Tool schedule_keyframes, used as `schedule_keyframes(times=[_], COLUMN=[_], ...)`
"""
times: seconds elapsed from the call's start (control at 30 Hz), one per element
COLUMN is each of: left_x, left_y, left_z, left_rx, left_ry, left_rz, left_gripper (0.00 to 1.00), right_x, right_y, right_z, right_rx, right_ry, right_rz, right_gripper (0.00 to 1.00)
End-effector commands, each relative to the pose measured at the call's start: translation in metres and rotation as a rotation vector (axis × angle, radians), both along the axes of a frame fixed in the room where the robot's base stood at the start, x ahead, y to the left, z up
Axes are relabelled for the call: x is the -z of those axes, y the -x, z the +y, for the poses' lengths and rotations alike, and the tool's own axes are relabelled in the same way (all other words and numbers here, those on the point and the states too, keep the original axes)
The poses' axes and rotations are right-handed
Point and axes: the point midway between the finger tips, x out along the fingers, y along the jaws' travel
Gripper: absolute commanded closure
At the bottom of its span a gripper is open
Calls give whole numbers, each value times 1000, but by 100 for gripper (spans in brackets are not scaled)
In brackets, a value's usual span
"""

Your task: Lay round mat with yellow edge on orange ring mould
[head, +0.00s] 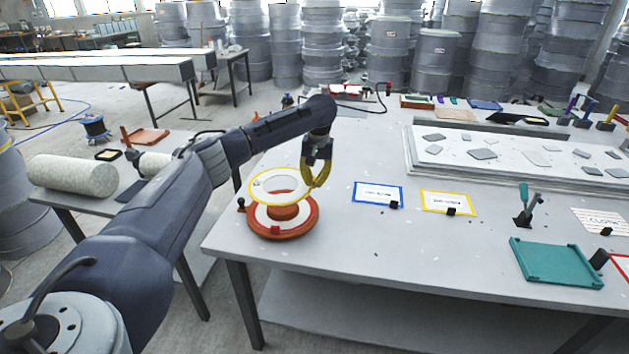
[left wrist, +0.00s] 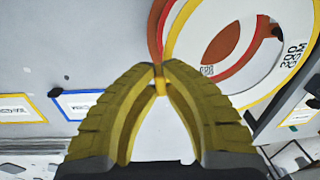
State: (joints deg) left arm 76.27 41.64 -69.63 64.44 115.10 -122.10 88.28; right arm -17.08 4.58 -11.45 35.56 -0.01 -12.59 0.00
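The round mat with yellow edge (head: 261,185) is white, with a large central hole. My left gripper (head: 313,185) is at its right side in the head view. In the left wrist view, the fingertips (left wrist: 160,72) meet on a small yellow tab at the edge of the mat (left wrist: 284,68). The mat appears held above the orange ring mould (head: 300,227), set a little toward its back. The mould lies on the table with a raised orange hub in its middle; the mat hides its back part. My right gripper is not in view.
A blue-framed card (head: 378,194) and a yellow-framed card (head: 447,202) lie there. A teal tray (head: 555,262) lies at the front right. A white panel with grey pieces (head: 510,155) is behind.

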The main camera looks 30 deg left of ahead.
Motion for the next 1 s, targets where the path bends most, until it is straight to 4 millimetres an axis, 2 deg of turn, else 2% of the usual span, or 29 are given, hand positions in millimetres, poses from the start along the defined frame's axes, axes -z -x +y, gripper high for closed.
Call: schedule_keyframes(times=[0.27, 1.0], left_x=[8, 57], left_y=[0, 0], left_z=[-1, -1], left_rx=[0, 1], left_ry=[-11, -11], left_rz=[7, 7], left_gripper=[100, 100], right_x=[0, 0], right_y=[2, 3], right_z=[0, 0], right_rx=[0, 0], right_ry=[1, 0], right_rz=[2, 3], right_gripper=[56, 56])
